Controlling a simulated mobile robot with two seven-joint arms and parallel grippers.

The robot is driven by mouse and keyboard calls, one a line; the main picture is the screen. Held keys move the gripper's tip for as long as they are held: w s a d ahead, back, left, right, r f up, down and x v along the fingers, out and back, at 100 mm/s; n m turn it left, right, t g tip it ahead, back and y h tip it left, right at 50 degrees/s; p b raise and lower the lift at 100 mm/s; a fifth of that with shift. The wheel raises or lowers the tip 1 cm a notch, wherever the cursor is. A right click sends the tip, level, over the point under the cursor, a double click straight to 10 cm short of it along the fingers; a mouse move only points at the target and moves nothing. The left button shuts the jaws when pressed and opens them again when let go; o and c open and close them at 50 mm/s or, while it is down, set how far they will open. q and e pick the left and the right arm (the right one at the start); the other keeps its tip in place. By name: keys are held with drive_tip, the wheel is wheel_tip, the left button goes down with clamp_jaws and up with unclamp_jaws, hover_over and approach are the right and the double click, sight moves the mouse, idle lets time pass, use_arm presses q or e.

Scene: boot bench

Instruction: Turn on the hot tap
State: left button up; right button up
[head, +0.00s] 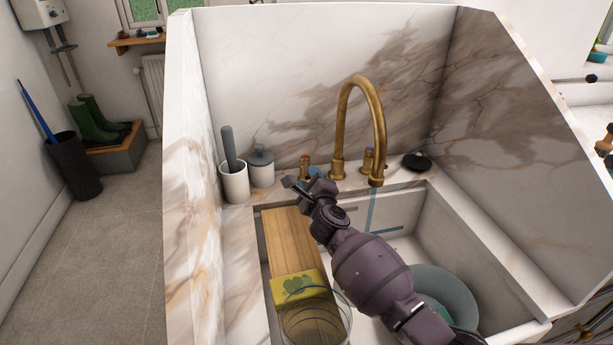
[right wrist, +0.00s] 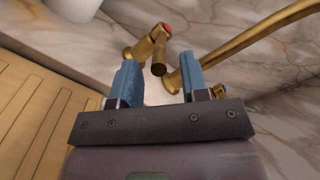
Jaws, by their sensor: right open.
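The hot tap handle (head: 305,163) is a brass lever with a red cap, left of the tall brass spout (head: 348,100). In the right wrist view the hot handle (right wrist: 158,52) points toward me, its end between and just beyond the fingertips. My right gripper (head: 304,182) is open in front of this handle, its blue fingers (right wrist: 158,76) spread to either side. I cannot tell whether they touch it. A second handle with a blue mark (head: 368,160) stands right of the spout's base. My left gripper is out of view.
Below is the white sink (head: 440,215) with a wooden board (head: 290,240), a yellow-green sponge (head: 300,284), a clear glass bowl and a grey-green bowl (head: 443,292). A thin bluish streak hangs under the spout. A white brush holder (head: 234,183) and lidded jar (head: 261,170) stand left.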

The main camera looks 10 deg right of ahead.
drive_tip(key=shift+w+f, duration=0.2)
drive_tip(key=shift+w, duration=0.75)
drive_tip(key=shift+w+r+b, duration=0.15)
drive_tip(key=shift+w+b, duration=0.2)
drive_tip(key=shift+w, duration=0.1)
clamp_jaws()
